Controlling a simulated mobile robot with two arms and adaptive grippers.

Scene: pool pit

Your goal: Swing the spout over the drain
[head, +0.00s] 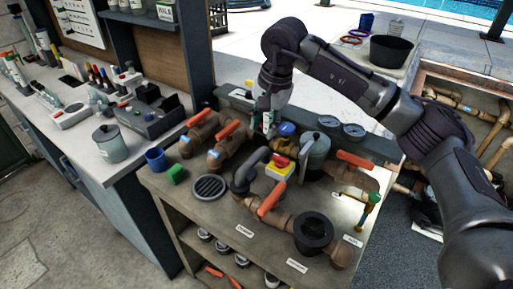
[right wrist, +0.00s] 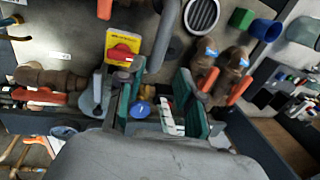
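The drain (head: 209,187), a round dark grate, is set in the bench top at its left; it also shows at the top of the right wrist view (right wrist: 202,14). A grey curved pipe (head: 247,168), which looks like the spout, stands right of the drain, apart from it; it also shows in the right wrist view (right wrist: 166,38). My right gripper (head: 268,127) points down above the fittings behind the pipe, near a blue cap (head: 286,130). In the right wrist view its fingers (right wrist: 160,92) are apart, with nothing clearly gripped between them. My left gripper is out of view.
Brown pipes with orange-handled valves (head: 228,129) lie behind the drain. A yellow plate with a red handle (head: 281,165) and a grey canister (head: 316,150) are close to the pipe. Two gauges (head: 353,131) stand behind. A green block (head: 176,174) and blue cup (head: 156,160) are at left.

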